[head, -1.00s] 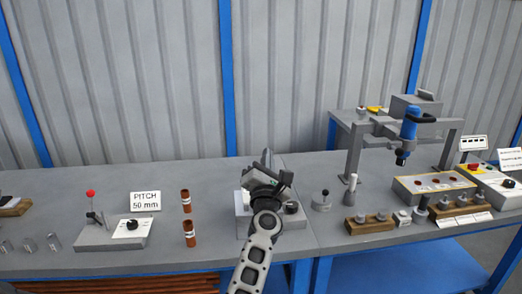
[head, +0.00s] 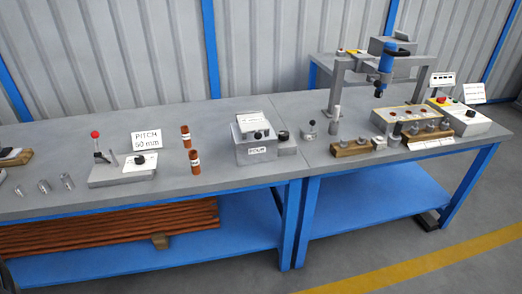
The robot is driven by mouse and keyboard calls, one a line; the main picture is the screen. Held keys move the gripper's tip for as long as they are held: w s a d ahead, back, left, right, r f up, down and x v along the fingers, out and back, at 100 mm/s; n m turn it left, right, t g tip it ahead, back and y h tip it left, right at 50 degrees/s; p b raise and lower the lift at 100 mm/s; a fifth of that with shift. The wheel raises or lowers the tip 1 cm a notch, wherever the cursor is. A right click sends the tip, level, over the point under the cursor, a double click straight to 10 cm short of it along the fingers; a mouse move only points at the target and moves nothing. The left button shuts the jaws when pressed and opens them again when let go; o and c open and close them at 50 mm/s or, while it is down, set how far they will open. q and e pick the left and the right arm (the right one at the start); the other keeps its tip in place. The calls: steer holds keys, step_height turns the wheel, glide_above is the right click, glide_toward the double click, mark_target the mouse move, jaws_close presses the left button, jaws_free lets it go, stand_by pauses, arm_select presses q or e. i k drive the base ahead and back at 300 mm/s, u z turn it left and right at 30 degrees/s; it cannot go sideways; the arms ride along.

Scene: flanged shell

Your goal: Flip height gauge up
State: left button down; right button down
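No gripper shows in the head view now. I cannot tell for sure which thing is the height gauge. A grey box with a lettered front label (head: 257,151) stands near the bench's middle, with a pale plate on top and a dark knob. A small grey block with a dark knob (head: 285,140) sits at its right side.
A "PITCH 50 mm" sign (head: 146,140) and two brown cylinders (head: 195,162) stand left of the box. Small metal cylinders (head: 43,186) lie at far left. A blue press head (head: 386,72), wooden block (head: 352,147) and control box (head: 465,122) occupy the right. The front bench strip is clear.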

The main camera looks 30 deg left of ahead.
mark_target(256, 122)
steer(key=u, duration=1.2)
steer(key=i, duration=0.85)
steer(key=u, duration=0.1)
